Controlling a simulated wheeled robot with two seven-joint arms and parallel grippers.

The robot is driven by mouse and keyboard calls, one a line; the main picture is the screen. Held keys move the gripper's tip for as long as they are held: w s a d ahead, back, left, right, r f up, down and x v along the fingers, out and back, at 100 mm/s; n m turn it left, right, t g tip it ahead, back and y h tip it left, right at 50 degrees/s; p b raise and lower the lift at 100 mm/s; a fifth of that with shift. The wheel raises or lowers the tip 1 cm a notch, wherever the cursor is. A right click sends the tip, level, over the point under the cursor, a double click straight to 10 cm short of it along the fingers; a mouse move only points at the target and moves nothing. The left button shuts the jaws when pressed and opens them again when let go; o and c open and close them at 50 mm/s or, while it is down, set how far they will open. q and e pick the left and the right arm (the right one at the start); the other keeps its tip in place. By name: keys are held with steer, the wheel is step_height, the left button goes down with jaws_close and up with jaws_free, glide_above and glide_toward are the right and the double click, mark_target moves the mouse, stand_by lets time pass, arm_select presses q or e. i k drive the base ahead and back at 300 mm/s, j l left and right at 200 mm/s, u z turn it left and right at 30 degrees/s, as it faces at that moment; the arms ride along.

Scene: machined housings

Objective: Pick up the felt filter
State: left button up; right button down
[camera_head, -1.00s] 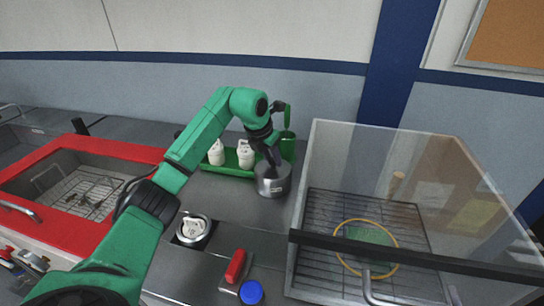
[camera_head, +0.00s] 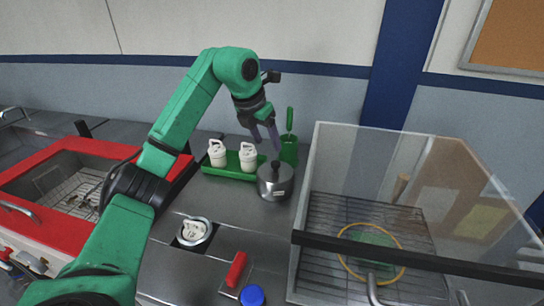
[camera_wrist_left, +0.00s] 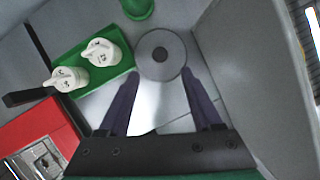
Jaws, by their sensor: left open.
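My left gripper (camera_head: 267,145) is open and empty, pointing down just above a steel pot (camera_head: 275,188) with a dark-knobbed lid (camera_head: 276,168). In the left wrist view, the round lid (camera_wrist_left: 150,70) lies beyond and between the open fingertips (camera_wrist_left: 160,76). No part is plainly recognisable as the felt filter. The pot's inside is hidden by the lid. My right gripper is out of view.
Two white canisters (camera_head: 248,158) stand on a green tray (camera_head: 222,171) left of the pot, beside a green holder (camera_head: 288,150). The clear-walled box (camera_head: 420,160) blocks the right.

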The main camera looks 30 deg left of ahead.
mark_target(194, 230)
steer(key=k+l, duration=0.2)
steer(key=k, duration=0.3)
steer(key=k+l, duration=0.2)
steer(key=k, duration=0.25)
steer(key=k+l, duration=0.15)
steer(key=k, duration=0.35)
